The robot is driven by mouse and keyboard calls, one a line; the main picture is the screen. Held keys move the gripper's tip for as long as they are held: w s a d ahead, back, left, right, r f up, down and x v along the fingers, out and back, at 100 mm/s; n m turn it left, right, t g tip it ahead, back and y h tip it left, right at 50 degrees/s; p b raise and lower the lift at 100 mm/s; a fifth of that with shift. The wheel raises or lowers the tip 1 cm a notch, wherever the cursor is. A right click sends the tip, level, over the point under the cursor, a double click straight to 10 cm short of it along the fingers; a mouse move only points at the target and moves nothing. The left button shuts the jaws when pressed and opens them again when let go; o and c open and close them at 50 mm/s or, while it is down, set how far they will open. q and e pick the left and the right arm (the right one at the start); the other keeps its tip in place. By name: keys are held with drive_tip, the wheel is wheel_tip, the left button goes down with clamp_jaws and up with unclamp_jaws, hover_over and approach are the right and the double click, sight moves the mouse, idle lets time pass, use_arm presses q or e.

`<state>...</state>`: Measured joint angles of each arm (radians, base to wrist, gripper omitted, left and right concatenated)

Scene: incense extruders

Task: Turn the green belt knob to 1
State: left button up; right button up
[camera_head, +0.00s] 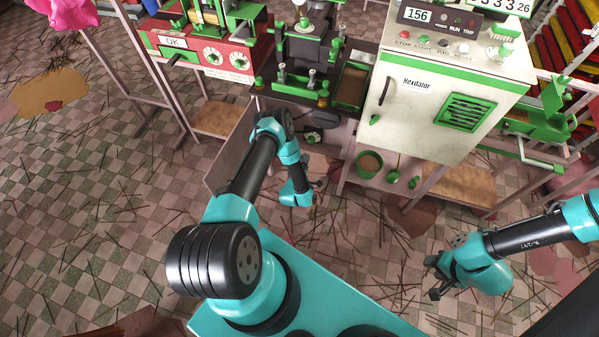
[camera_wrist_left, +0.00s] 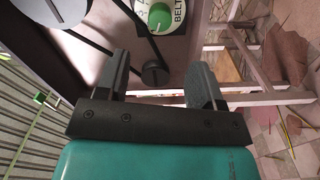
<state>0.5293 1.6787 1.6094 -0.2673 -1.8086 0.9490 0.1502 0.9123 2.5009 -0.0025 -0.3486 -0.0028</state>
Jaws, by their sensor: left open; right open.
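The green belt knob (camera_wrist_left: 160,17) shows at the top of the left wrist view, cut off by the frame edge. It sits on a white plate (camera_wrist_left: 179,20) with the word BELT to its right. I cannot read which number it points to. My left gripper (camera_wrist_left: 168,80) is open and empty, its fingers apart and short of the knob, not touching it. In the head view my left gripper (camera_head: 312,188) hangs below the front of the machine. My right gripper (camera_head: 433,278) is open and empty over the floor at the lower right.
A dark pulley (camera_wrist_left: 154,73) and belt lie beside the knob, close to my left fingers. A white cabinet (camera_head: 432,100) stands right of the extruder, with a green pot (camera_head: 369,163) on the shelf below. A red dial box (camera_head: 205,55) is at left. Incense sticks litter the floor.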

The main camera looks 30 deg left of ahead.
use_arm(q)
drive_tip(key=v, duration=0.5)
drive_tip(key=shift+s, duration=0.35)
drive_tip(key=w+d+r+m+g+h, duration=0.2)
drive_tip(key=d+r+m+g+h, duration=0.4)
drive_tip(key=r+m+g, duration=0.15)
drive_tip(key=s+d+r+m+g+h, duration=0.1)
drive_tip(key=s+d+r+m+g, duration=0.3)
drive_tip(key=s+r, duration=0.3)
drive_tip(key=s+d+r+m+g+h, duration=0.2)
drive_tip(key=s+r+m+g, duration=0.3)
drive_tip(key=s+r, duration=0.3)
drive_tip(key=shift+s+d, duration=0.85)
drive_tip(key=shift+s, duration=0.05)
